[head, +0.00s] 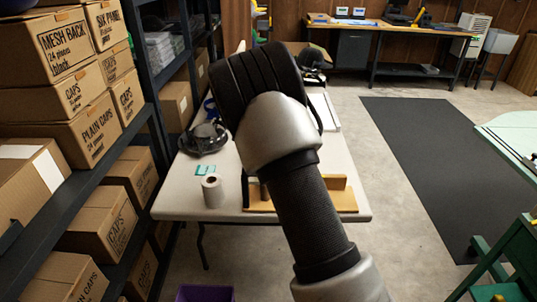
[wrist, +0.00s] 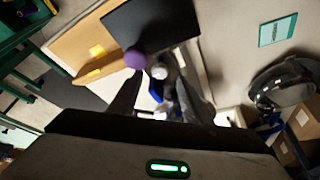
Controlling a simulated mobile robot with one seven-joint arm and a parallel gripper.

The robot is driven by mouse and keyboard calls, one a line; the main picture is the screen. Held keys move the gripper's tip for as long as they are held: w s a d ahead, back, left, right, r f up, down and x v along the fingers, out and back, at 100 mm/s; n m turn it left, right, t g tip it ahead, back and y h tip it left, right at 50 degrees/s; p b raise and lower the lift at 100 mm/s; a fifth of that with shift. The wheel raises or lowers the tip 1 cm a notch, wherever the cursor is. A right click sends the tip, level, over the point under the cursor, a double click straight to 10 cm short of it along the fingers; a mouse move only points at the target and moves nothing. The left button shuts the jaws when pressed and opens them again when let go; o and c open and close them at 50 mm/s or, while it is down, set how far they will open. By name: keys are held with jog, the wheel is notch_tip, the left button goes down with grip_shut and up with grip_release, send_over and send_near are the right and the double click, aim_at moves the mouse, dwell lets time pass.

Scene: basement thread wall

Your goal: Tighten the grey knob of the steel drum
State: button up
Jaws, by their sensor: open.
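In the wrist view a small pale grey knob (wrist: 159,72) shows just beyond the gap between my fingers. A purple ball-shaped knob (wrist: 136,59) is to its left. My gripper (wrist: 160,88) is open, with its two dark fingers spread. I cannot tell whether a finger touches either knob. A shiny metallic part (wrist: 180,58) behind the grey knob may belong to the steel drum, but the drum is not clearly visible. In the head view my arm covers the gripper and both knobs.
Shelves with boxes (head: 110,215) stand close at the left.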

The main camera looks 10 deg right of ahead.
jog(key=p+v, duration=0.2)
jog(key=v, duration=1.2)
